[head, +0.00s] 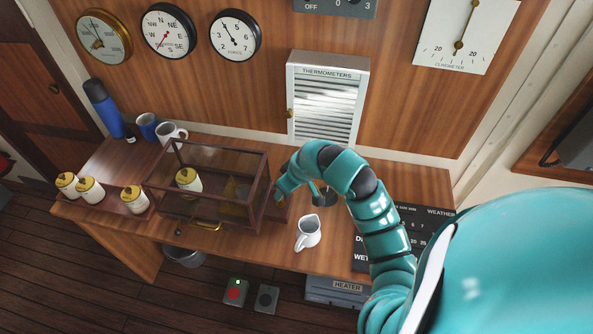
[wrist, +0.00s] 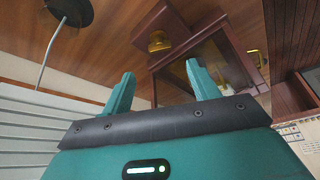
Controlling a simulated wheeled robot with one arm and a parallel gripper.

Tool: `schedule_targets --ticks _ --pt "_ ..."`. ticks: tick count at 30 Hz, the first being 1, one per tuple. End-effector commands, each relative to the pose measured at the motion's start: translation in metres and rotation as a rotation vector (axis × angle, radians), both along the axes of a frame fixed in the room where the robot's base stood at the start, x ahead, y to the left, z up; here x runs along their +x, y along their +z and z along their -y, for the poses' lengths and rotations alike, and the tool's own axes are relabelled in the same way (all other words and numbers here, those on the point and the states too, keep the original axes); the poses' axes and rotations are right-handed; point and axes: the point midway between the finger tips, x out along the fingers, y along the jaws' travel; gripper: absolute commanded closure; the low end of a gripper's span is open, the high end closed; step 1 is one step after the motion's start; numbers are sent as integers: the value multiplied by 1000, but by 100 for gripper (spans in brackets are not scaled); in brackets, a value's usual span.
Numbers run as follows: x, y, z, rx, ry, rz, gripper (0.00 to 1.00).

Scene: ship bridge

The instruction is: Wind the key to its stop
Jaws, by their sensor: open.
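A dark wooden case with glass panes (head: 207,153) stands on the desk, with a brass handle low on its front. A small brass piece (wrist: 158,41) sits on a dark wooden block beside the case in the wrist view; I cannot tell whether it is the key. My gripper (wrist: 160,82) is open and empty, its two teal fingers pointing toward the case and this block, apart from the brass piece. In the head view my gripper (head: 281,190) is at the case's right side, where my wrist partly hides it. No key shape is clear in either view.
A white jug (head: 308,232) stands right of the case. A dark lamp-like disc on a stem (wrist: 70,10) is near my gripper. Yellow-capped jars (head: 134,199), mugs (head: 172,133) and a blue flask (head: 102,107) are at left. A louvred thermometer box (head: 326,100) is behind.

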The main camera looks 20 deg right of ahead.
Motion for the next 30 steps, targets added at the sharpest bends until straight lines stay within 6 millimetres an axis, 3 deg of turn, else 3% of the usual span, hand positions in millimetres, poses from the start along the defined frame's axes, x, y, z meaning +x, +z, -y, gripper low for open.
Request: schedule_targets --ticks 3,12,30 --pt "-7 24 5 -5 0 4 40" --pt "-22 63 12 -2 -2 4 40" --pt "-28 73 13 0 0 -1 40"
